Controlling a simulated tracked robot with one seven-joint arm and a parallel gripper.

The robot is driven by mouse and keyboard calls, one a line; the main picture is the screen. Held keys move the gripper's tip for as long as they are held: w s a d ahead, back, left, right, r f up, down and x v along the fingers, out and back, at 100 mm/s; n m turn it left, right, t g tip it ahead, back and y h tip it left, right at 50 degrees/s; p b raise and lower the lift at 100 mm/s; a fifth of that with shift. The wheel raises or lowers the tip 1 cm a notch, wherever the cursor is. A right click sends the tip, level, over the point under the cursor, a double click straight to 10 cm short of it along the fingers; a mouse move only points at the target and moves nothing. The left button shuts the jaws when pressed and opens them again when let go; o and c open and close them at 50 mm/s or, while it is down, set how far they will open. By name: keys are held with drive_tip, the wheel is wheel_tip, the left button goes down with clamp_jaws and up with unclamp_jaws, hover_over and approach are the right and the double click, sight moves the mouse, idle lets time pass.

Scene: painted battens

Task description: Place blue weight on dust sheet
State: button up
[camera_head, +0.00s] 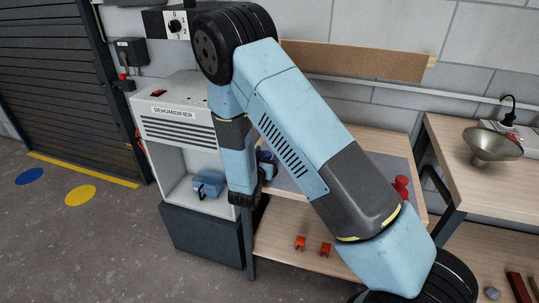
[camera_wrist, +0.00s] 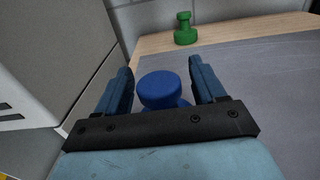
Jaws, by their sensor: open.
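The blue weight (camera_wrist: 161,88) shows in the wrist view, with a round top and its lower part partly hidden by my gripper. My gripper (camera_wrist: 160,74) is open, with one finger on each side of the weight; I cannot tell whether either touches it. The grey dust sheet (camera_wrist: 268,72) covers much of the wooden tabletop behind and to the right; it also shows in the head view (camera_head: 385,143), partly hidden by my arm. What lies directly under the weight is hidden. In the head view my gripper (camera_head: 266,165) is small and mostly covered by my arm.
A green weight (camera_wrist: 185,29) stands at the back of the tabletop, and a red weight (camera_head: 401,187) at its right. The dehumidifier (camera_head: 178,122) stands close on the left. A second bench (camera_head: 455,165) holds a metal bowl (camera_head: 492,146).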

drive_tip(key=v, duration=1.1)
drive_tip(key=s+d+r+m+g+h, duration=0.3)
drive_tip(key=d+r+m+g, duration=0.4)
drive_tip(key=d+r+m, duration=0.3)
drive_tip(key=s+d+r+m+g+h, duration=0.3)
drive_tip(key=d+r+m+g, duration=0.35)
drive_tip(key=d, duration=0.55)
drive_tip(key=s+d+r+m+t+y, duration=0.2)
drive_tip(key=s+d+r+m+y, duration=0.1)
drive_tip(key=s+r+m+y, duration=0.9)
drive_tip(key=s+r+m, duration=0.3)
drive_tip(key=s, duration=0.3)
drive_tip(key=shift+r, duration=0.3)
drive_tip(key=shift+w+m, duration=0.15)
drive_tip(key=shift+m, duration=0.1)
drive_tip(key=shift+c, duration=0.2)
